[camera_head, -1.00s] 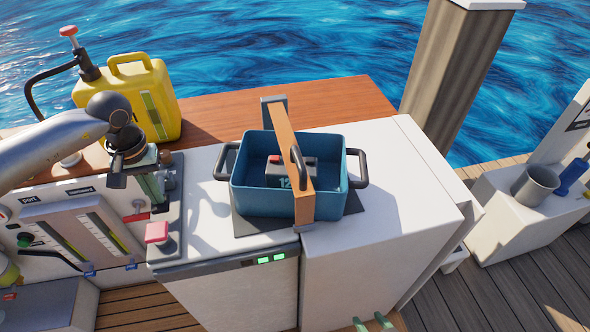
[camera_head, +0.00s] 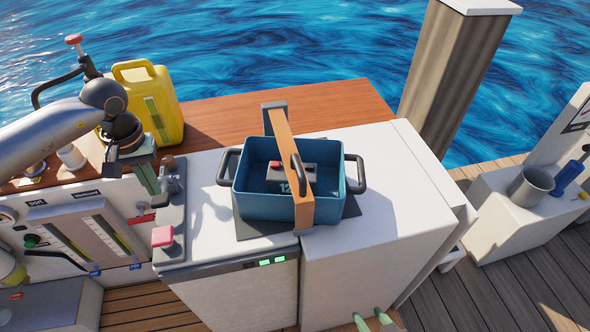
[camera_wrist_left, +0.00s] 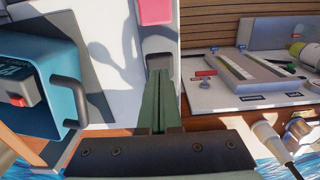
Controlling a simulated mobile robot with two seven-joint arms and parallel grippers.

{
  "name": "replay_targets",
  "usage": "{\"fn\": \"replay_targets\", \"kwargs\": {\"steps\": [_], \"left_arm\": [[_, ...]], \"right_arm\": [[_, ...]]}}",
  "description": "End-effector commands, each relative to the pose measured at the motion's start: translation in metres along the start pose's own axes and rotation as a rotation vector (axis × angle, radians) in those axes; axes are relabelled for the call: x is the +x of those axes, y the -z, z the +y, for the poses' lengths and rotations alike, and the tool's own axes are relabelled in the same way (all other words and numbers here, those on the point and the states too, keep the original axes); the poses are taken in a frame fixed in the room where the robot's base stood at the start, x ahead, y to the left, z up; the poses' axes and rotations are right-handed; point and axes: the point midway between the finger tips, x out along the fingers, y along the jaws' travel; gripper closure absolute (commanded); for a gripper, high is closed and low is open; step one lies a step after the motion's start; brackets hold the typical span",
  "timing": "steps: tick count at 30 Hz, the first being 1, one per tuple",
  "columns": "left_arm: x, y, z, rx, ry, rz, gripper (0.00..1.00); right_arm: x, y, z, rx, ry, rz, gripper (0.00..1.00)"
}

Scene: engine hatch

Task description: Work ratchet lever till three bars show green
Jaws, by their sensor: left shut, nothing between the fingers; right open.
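A pink-capped lever (camera_head: 162,237) stands on a dark plate at the counter's left end. Its pink cap also shows at the top of the left wrist view (camera_wrist_left: 154,12). A dark indicator strip on the counter front has two green bars (camera_head: 271,261); a third lit bar is not visible. My left gripper (camera_head: 150,187) is shut and empty, above the plate and behind the pink cap, apart from it. Its green fingers (camera_wrist_left: 160,95) point toward the lever in the wrist view. My right gripper (camera_head: 372,320) is open at the bottom edge, only its fingertips showing.
A blue box (camera_head: 250,200) sits on the counter under an orange strap (camera_head: 284,135) with a dark handle. A gauge panel (camera_head: 90,235) lies left of the lever. A yellow can (camera_head: 165,105) stands behind my left arm. The right counter top is clear.

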Motion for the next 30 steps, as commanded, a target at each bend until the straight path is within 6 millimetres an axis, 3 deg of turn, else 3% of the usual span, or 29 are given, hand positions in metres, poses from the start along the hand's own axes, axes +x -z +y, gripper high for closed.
{"fn": "replay_targets", "kwargs": {"steps": [14,30], "left_arm": [[0.002,0.000,0.000,0.000,0.000,0.000,1.00],[0.029,0.000,0.000,0.000,-0.001,0.000,1.00]], "right_arm": [[0.001,-0.002,0.000,0.001,0.000,-0.001,0.48],[0.015,-0.017,0.001,0.000,0.000,0.000,0.48]]}}
